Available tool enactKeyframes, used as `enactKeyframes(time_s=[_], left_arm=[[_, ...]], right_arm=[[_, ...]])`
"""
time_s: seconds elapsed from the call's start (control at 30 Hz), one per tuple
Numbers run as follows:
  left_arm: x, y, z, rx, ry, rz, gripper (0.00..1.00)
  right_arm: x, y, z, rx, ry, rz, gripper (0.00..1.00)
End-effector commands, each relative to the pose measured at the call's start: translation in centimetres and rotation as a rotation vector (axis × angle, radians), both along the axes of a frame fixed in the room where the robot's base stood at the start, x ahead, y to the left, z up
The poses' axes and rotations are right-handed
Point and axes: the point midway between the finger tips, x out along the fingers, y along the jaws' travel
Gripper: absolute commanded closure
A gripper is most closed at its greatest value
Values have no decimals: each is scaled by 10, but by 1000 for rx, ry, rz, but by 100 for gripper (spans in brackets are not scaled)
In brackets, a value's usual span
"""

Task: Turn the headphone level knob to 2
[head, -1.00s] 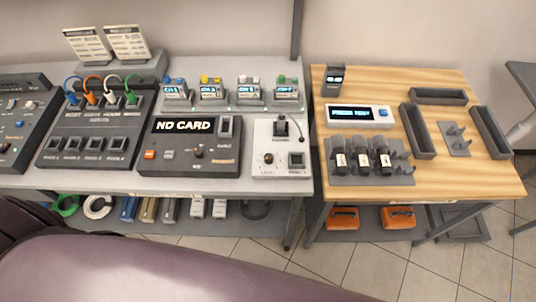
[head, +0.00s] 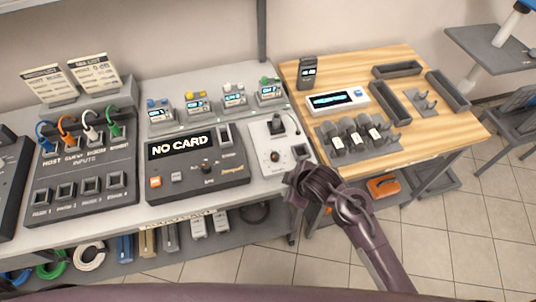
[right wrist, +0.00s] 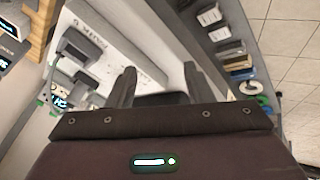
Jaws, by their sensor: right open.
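The small dark round knob (head: 275,156) with a light mark sits on the white panel (head: 259,134) at the right end of the grey bench; I take it as the headphone level knob. Its setting is too small to read. My right gripper (head: 292,186) is just in front of the panel's lower right corner, apart from the knob. In the right wrist view the right gripper (right wrist: 158,78) has its two fingers spread and nothing between them. My left gripper is not in view.
A dark recorder box reading NO CARD (head: 195,160) stands left of the white panel. A plug with a cable (head: 276,124) stands on the panel behind the knob. The wooden table (head: 395,152) at right carries a rack of dark battery-like packs (head: 354,137).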

Motion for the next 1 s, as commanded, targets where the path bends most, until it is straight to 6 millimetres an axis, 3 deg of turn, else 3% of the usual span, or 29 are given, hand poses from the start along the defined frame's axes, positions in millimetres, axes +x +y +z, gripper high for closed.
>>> enactKeyframes(time_s=[0.27,0.47,0.57,0.7,0.83,1.0], left_arm=[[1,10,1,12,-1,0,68],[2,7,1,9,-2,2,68],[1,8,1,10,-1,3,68],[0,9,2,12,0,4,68],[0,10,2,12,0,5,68],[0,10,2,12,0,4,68]], right_arm=[[28,56,34,-190,-222,553,53],[42,84,57,-471,-422,1152,53],[50,80,62,-655,-490,1490,53],[60,57,67,-855,-507,1855,53],[66,38,70,-951,-487,2047,53],[70,32,65,-979,-474,2120,53]])
